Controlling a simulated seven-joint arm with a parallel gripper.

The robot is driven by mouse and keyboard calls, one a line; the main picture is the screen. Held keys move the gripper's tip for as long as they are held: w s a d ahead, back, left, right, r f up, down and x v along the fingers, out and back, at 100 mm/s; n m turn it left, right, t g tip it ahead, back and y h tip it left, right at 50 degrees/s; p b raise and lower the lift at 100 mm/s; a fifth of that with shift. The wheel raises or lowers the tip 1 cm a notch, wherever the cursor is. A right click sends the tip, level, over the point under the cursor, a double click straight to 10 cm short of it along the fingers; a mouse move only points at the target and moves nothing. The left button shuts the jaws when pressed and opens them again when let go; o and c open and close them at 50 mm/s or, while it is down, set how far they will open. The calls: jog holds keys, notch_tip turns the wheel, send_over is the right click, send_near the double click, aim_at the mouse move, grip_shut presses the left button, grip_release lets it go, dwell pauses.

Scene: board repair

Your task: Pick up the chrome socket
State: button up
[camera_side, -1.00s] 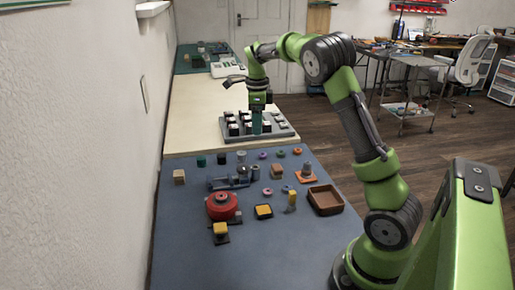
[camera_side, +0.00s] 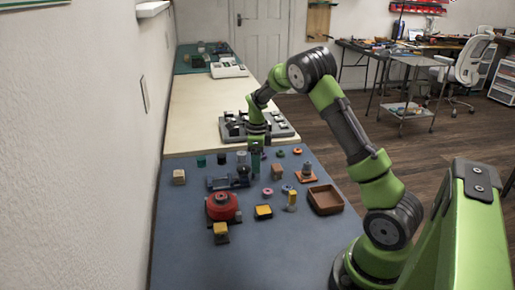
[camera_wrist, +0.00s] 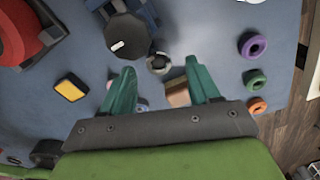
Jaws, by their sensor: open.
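The chrome socket appears to be the small shiny grey cylinder with a dark hole (camera_wrist: 158,63) in the wrist view. It stands beside the black knob (camera_wrist: 127,35) of a blue fixture, ahead of and roughly between my fingertips. In the side view my fingers largely cover its spot. My gripper (camera_wrist: 160,80) has two teal fingers spread apart with nothing held between them. In the side view, my gripper (camera_side: 256,165) is low over the blue mat (camera_side: 190,262), beside the blue fixture (camera_side: 219,184). I cannot tell its exact height.
A wooden block (camera_wrist: 179,95) sits close by my right finger in the wrist view. A red round part (camera_side: 221,207), yellow-topped block (camera_side: 263,212) and brown tray (camera_side: 325,199) lie nearer. Several coloured rings are at the far right. The front of the mat is clear.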

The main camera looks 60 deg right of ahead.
notch_tip(320, 180, down, 4)
jog(key=shift+r, duration=0.2)
